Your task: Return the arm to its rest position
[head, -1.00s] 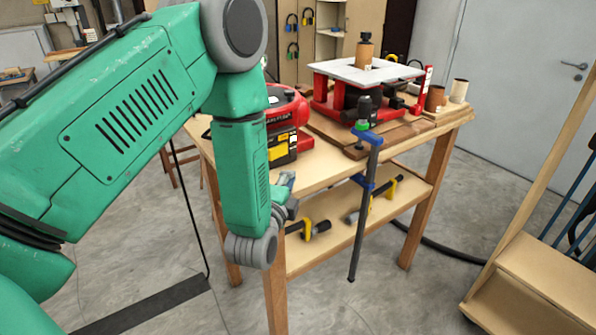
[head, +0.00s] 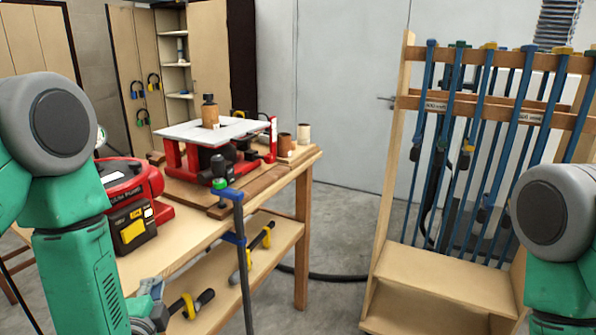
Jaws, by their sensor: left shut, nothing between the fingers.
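My left arm (head: 75,265) hangs down at the left side of the head view, its forearm in front of the workbench's near left end. A small part of my left gripper (head: 153,295) shows beside the forearm at the bottom, near the bench's lower shelf. It is shut and holds nothing; most of it is hidden by the arm. My right arm (head: 562,220) shows at the right edge, a grey joint and green link in front of the clamp rack. My right gripper is out of view below.
A wooden workbench (head: 180,262) carries a red machine (head: 125,185) and a red-framed table tool with a white top (head: 190,131). A blue-ended bar clamp (head: 240,245) stands upright at its front edge. A clamp rack (head: 440,285) stands at right.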

